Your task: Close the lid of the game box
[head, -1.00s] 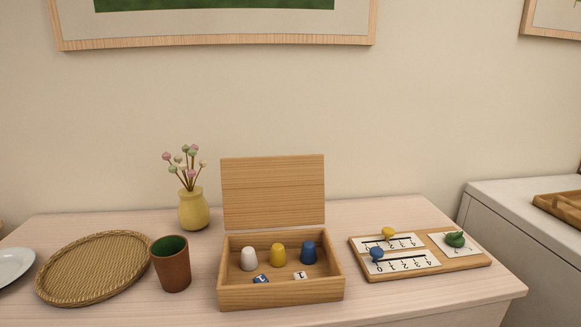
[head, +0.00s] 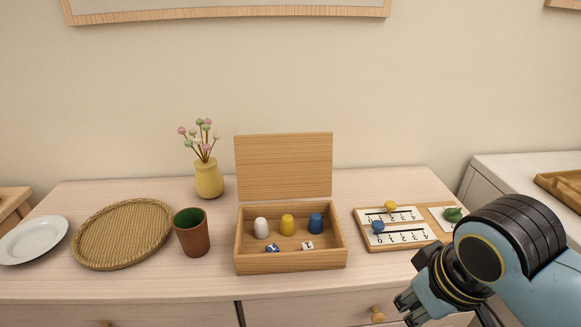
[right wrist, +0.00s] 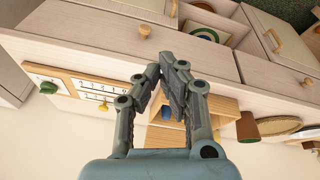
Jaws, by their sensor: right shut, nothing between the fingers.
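The wooden game box (head: 290,264) stands on the dresser top with its lid (head: 284,166) upright at the back edge, so the box is open. Inside are a white peg (head: 261,228), a yellow peg (head: 287,225), a blue peg (head: 315,223) and two dice (head: 307,245). My right gripper (head: 407,304) is in front of the dresser, low and to the right of the box, apart from it. In the right wrist view, which is upside down, its fingers (right wrist: 168,62) are shut and empty, partly covering the box (right wrist: 223,106). My left gripper is out of view.
A brown cup (head: 192,238), a woven tray (head: 122,235) and a yellow vase (head: 208,180) stand left of the box. A wooden score board (head: 398,242) lies to its right. A drawer knob (head: 377,314) sticks out below the top.

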